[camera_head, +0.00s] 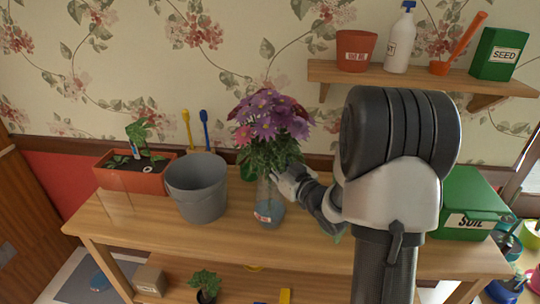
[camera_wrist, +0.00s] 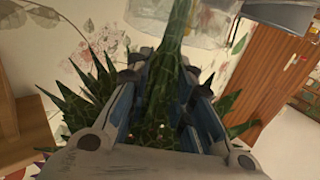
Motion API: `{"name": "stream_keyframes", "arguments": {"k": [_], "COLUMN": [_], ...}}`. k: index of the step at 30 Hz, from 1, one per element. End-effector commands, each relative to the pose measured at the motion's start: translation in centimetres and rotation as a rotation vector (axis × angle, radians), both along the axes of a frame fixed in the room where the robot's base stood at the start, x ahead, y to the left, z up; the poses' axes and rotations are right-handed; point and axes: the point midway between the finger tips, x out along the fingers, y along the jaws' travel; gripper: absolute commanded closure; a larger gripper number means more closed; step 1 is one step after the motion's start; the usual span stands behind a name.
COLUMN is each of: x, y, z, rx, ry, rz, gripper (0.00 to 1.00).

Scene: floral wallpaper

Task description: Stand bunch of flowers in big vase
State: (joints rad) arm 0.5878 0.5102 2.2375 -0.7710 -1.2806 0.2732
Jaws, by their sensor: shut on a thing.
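The bunch of flowers (camera_head: 268,122), purple and pink blooms over green leaves, is upright above the bench. My gripper (camera_head: 287,180) is shut on its green stems (camera_wrist: 172,75), which run between the fingers (camera_wrist: 165,95) in the wrist view. The clear glass vase (camera_head: 268,208), with a bluish lower part and a red-and-white label, stands on the bench directly below the blooms. Clear glass (camera_wrist: 165,22) also shows at the top of the wrist view, where the stems reach it. My gripper and the leaves hide the vase's rim, so I cannot tell how deep the stems sit.
A grey bucket (camera_head: 197,190) stands just left of the vase, with a planter (camera_head: 132,178) beyond it. A green soil box (camera_head: 468,205) is at the right. A wall shelf (camera_head: 425,80) holds a pot, a bottle and a seed box. The bench front (camera_head: 200,240) is clear.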

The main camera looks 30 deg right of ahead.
Motion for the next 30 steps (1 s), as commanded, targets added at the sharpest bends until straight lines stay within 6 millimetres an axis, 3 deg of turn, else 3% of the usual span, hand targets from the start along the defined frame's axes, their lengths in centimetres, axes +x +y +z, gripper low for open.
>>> {"name": "stream_keyframes", "arguments": {"k": [8,9,19,30], "x": [0.00,0.00,0.01,-0.24], "y": [0.00,0.00,0.00,-0.07], "z": [-0.04,-0.04,-0.03,-0.11], "rx": [0.000,0.000,0.000,0.001], "ry": [-0.002,-0.002,-0.002,0.000], "rz": [0.000,0.000,0.000,0.000], "gripper": [1.00,0.78,0.56,0.56]}}
